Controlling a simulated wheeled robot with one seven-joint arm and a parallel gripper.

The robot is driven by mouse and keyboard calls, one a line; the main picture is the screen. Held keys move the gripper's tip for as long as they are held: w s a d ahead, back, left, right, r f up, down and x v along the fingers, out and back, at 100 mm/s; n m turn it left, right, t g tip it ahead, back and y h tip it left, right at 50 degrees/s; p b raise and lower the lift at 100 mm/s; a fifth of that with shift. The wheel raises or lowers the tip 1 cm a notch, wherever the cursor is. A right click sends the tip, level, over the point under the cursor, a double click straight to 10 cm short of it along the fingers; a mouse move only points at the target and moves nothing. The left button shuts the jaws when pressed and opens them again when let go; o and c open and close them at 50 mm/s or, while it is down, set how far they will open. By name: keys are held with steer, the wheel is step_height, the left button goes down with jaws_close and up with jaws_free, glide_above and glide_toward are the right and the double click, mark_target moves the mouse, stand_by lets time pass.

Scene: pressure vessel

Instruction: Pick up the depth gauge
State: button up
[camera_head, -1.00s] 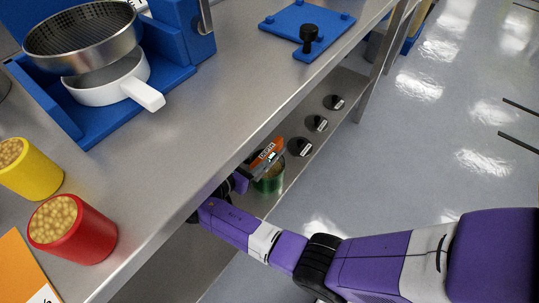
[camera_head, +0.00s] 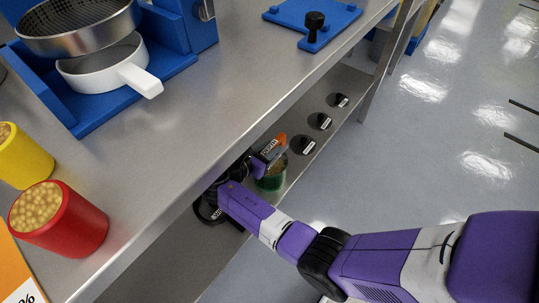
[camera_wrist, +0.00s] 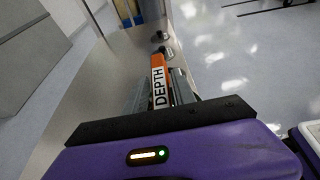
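The depth gauge (camera_wrist: 159,83) is orange with a white "DEPTH" label. In the wrist view it lies lengthwise between the two grey fingers of my gripper (camera_wrist: 160,78); I cannot tell whether both press on it. In the head view its label (camera_head: 269,148) and orange end show at the lower shelf, just above a green-based jar (camera_head: 270,179).
Several black round items (camera_head: 304,145) sit in a row along the lower shelf (camera_head: 338,128). Open floor lies right.

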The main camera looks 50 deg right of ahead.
jaws_close()
steer(key=shift+r, duration=0.1)
